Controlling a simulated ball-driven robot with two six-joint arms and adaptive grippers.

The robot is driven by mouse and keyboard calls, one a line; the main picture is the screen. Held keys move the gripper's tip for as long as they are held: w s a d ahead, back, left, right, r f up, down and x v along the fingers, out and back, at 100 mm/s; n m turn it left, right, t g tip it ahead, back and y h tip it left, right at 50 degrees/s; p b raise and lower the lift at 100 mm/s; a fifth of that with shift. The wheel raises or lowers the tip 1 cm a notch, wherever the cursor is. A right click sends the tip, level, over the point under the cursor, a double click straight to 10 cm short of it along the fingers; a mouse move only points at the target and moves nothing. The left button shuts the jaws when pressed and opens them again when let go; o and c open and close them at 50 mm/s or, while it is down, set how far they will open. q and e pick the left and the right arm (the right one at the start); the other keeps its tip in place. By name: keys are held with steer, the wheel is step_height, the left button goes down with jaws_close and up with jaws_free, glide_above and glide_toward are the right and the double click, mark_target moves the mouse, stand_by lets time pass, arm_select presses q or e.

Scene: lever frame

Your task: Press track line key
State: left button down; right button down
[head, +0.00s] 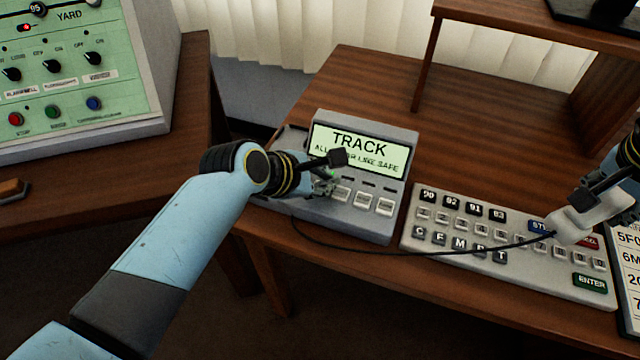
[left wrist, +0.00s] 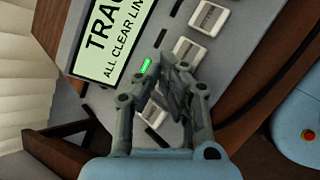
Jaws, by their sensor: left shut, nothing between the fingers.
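The grey track unit (head: 318,210) stands on the wooden desk, its lit green screen (head: 372,150) headed TRACK. It also shows in the left wrist view (left wrist: 172,18). A row of pale keys (head: 363,200) runs below the screen. My left gripper (head: 326,188) is shut and empty over the left end of this row. In the left wrist view, its fingertips (left wrist: 178,78) are over the unit, hiding part of one key (left wrist: 155,112); a green light (left wrist: 146,65) glows beside them. Contact cannot be told. My right gripper (head: 592,198) is at the far right by a pale object; its fingers are unclear.
A keyboard (head: 500,232) lies right of the track unit. A black cable (head: 400,252) crosses in front of both to the pale object (head: 580,222). A green control panel (head: 75,75) stands at the left. The desk (head: 385,85) behind the unit is clear.

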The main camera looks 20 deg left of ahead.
arm_select(q)
steer(key=shift+r, duration=0.1)
arm_select(e)
steer(key=shift+r, duration=0.15)
arm_select(q)
steer(key=shift+r+p, duration=0.75)
steer(key=shift+p, duration=0.4)
arm_select(e)
steer(key=shift+r, duration=1.1)
arm_select(q)
steer(key=shift+f, duration=0.1)
arm_select(e)
steer(key=shift+f, duration=0.1)
